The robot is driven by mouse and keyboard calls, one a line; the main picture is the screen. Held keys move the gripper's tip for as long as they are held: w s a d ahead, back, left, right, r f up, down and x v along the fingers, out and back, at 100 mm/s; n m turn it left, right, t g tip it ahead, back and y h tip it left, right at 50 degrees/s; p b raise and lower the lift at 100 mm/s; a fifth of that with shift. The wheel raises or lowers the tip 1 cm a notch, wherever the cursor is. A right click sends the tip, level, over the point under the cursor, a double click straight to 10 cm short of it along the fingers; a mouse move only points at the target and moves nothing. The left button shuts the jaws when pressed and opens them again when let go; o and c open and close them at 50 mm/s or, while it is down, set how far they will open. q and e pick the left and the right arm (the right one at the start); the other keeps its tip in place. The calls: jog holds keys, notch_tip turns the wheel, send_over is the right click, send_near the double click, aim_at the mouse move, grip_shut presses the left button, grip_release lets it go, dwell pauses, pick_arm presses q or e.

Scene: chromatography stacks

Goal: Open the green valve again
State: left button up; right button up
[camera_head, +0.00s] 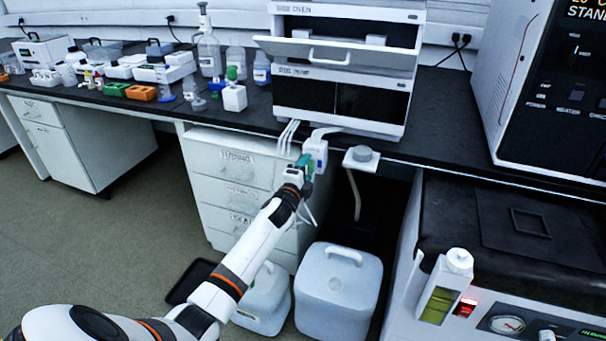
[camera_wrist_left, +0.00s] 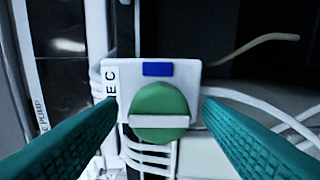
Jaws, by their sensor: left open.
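The green valve (camera_wrist_left: 160,100) is a round green knob with a white bar lying level across it, on a white plate with a blue label above the knob. In the head view its white housing (camera_head: 319,148) sits at the bench front below the oven stack; the knob is hidden there. My left gripper (camera_head: 305,165) reaches up to the housing. In the left wrist view its teal fingers (camera_wrist_left: 160,112) are open, one on each side of the knob, with gaps to it. I cannot tell how deep they reach. My right gripper is out of view.
White tubes (camera_wrist_left: 270,115) run from behind the plate to the right. A small shelf with a grey round piece (camera_head: 362,154) stands right of the valve. White jugs (camera_head: 338,295) stand on the floor below. A white-fronted machine (camera_head: 520,255) stands at the right.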

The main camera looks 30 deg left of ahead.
pick_arm(q)
jog(key=p+v, duration=0.2)
jog(key=v, duration=1)
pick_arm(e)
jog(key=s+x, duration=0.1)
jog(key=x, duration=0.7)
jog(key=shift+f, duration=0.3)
pick_arm(q)
jog(key=shift+a+f, duration=0.1)
